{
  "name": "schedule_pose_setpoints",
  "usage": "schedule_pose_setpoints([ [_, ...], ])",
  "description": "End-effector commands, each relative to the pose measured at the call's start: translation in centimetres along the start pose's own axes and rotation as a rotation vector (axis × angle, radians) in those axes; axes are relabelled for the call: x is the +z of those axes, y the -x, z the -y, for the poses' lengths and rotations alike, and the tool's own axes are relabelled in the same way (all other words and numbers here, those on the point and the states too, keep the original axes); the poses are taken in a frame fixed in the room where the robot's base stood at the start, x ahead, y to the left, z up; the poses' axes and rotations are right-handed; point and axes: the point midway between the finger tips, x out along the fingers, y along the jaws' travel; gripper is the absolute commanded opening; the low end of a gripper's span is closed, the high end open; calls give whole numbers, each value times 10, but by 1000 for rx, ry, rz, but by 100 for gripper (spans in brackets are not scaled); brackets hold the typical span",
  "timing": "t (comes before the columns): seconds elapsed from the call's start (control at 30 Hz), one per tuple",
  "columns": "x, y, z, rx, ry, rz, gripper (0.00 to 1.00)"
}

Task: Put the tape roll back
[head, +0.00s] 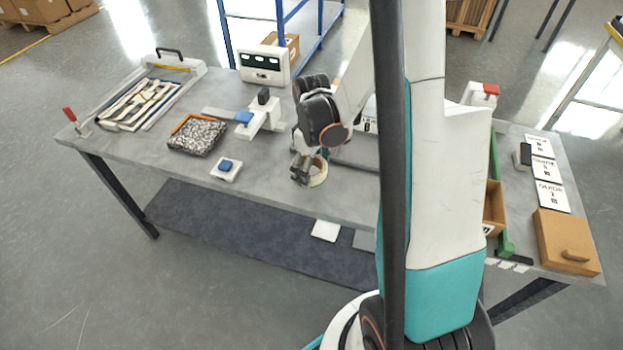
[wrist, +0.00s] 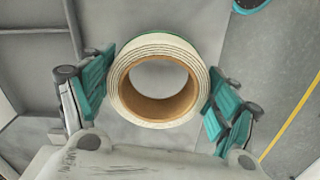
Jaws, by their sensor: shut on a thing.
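The tape roll (wrist: 158,118) is a cream ring with a brown cardboard core and a thin green edge. In the wrist view it sits between the two teal finger pads of my gripper (wrist: 158,90), which touch its outer sides. In the head view the tape roll (head: 319,172) shows partly behind my gripper (head: 307,176), near the front middle of the grey table (head: 270,181). My gripper is shut on it. I cannot tell whether the roll touches the table or hangs just above it.
Left of my gripper are a blue button on a white base (head: 226,169), a speckled block (head: 197,137) and a white device with a blue part (head: 262,117). A tray of strips (head: 137,105) lies far left. A brown box (head: 566,242) and guide cards (head: 543,172) lie right.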

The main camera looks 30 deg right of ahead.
Motion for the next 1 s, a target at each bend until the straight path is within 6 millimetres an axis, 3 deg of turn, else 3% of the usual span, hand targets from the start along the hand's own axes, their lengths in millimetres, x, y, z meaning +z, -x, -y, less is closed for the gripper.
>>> schedule_pose_setpoints([
  [0.27,0,-38,0,0,0,0,53],
  [0.67,0,-43,0,0,0,0,53],
  [0.7,0,-42,0,0,0,0,88],
  [0.77,0,-41,0,0,0,0,100],
  [1.0,0,-41,0,0,0,0,100],
])
